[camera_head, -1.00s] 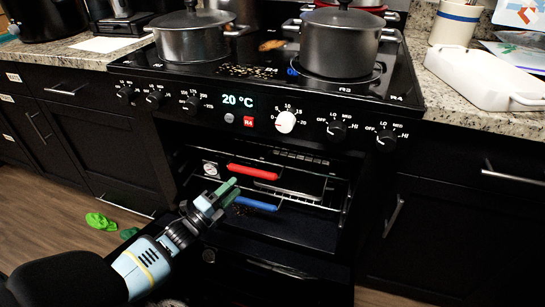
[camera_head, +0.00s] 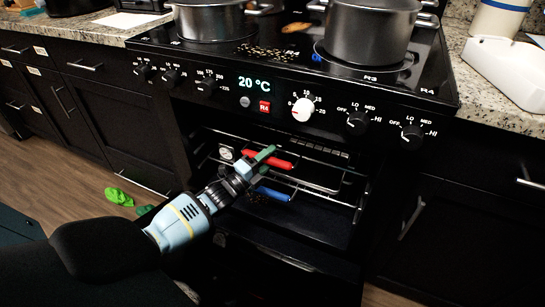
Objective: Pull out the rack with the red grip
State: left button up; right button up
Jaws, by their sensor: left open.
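The open oven holds an upper rack (camera_head: 318,186) with a red grip (camera_head: 283,164) on its front bar. A lower rack has a blue grip (camera_head: 272,194). My left gripper (camera_head: 262,157) is at the oven opening, with its green-tipped fingers at the left part of the red grip, covering some of it. It is open. I cannot tell whether the fingers touch the grip or are around it. My right gripper is not in view.
Two dark pots (camera_head: 368,35) (camera_head: 215,18) stand on the cooktop above the control panel (camera_head: 232,85). A white tray (camera_head: 500,75) lies on the right counter. Green slippers (camera_head: 118,196) lie on the floor at the left.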

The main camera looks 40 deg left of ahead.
pick_arm(q)
jog(key=shift+w+d+r, duration=0.1)
jog(key=shift+w, duration=0.6)
jog(key=shift+c, duration=0.4)
grip_shut()
